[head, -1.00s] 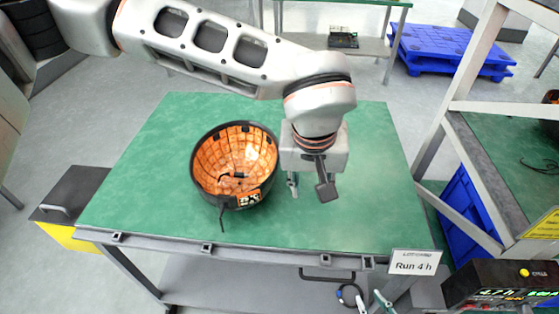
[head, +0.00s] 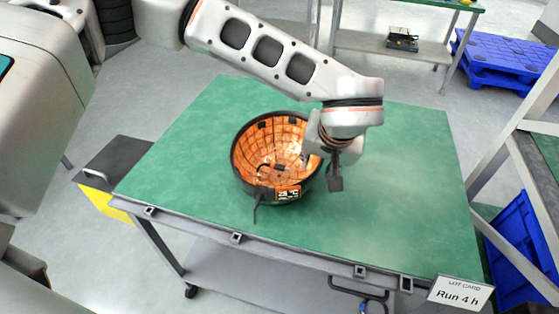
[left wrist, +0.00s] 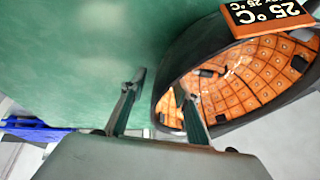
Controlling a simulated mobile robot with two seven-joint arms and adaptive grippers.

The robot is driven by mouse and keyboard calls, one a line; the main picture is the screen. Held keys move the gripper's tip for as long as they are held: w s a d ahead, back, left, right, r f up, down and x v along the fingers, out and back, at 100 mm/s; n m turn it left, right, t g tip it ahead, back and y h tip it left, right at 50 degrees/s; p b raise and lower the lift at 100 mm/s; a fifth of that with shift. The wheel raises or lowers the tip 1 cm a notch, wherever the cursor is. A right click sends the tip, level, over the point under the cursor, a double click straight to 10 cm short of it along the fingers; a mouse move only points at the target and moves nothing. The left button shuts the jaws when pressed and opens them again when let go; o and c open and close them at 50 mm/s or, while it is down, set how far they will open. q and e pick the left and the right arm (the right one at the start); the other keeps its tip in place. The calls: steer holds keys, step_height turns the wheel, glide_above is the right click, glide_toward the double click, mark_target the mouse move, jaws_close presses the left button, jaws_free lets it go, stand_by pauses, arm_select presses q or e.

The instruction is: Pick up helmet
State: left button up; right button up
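The helmet (head: 262,190), a black bowl-like shell with an orange tiled inside, lies open side up on the green table (head: 390,220). A small label reading 25 °C (left wrist: 268,14) is on its rim. My left gripper (head: 320,172) is at the helmet's right rim, pointing down. In the left wrist view its fingers (left wrist: 159,82) are apart, one outside the shell and one over the orange inside, with the rim between them. I cannot tell whether either finger touches the shell. My right gripper is in neither view.
A lot card reading Run 4 h (head: 459,293) is at the table's front right corner. A yellow box with a dark lid (head: 105,200) stands left of the table. Blue pallets (head: 500,62) are at the back right. The table right of the helmet is clear.

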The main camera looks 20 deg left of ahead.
arm_select(q)
steer(key=shift+w+f, duration=0.1)
steer(key=shift+f, duration=0.05)
steer(key=shift+c, duration=0.8)
jaws_close()
